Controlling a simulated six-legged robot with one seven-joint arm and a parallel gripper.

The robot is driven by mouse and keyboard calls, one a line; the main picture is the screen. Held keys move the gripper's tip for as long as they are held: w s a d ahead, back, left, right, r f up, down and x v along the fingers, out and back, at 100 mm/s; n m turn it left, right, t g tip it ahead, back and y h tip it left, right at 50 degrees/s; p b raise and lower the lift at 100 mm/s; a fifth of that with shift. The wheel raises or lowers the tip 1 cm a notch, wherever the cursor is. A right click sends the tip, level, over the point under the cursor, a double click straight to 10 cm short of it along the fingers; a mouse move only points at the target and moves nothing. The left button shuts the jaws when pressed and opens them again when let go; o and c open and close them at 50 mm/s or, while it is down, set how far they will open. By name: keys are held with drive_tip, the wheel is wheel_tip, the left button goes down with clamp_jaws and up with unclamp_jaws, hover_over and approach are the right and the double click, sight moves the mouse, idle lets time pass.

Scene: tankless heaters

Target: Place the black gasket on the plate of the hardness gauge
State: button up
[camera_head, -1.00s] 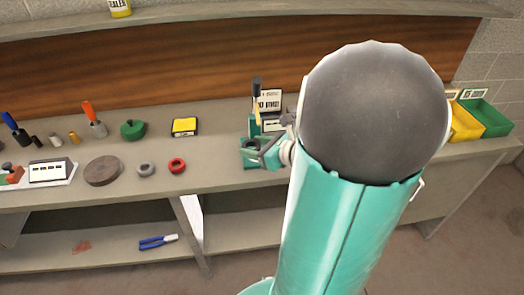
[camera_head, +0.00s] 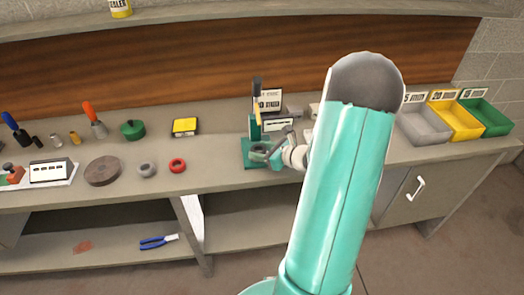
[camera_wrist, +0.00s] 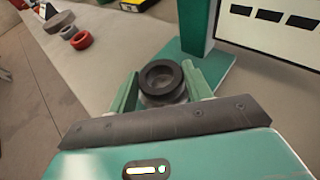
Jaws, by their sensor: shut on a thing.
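The black gasket (camera_wrist: 161,78) is a dark ring between my gripper's (camera_wrist: 158,82) two green fingers in the wrist view. My gripper is shut on it. A round grey part (camera_wrist: 165,98) shows just below the ring; I cannot tell whether they touch. The hardness gauge has a green post (camera_wrist: 197,20) and a green base (camera_wrist: 210,72). In the head view the gauge (camera_head: 254,128) stands on the bench, with my gripper (camera_head: 264,155) low over its base. The gauge's plate is largely hidden by the fingers and ring.
Left of the gauge, a red ring (camera_head: 177,165), a grey ring (camera_head: 147,170) and a brown disc (camera_head: 102,170) lie on the bench (camera_head: 215,172). Grey (camera_head: 425,140), yellow (camera_head: 462,120) and green (camera_head: 495,118) bins stand at right.

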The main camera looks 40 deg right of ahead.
drive_tip(key=shift+f, duration=0.15)
drive_tip(key=o, duration=1)
drive_tip(key=shift+c, duration=0.2)
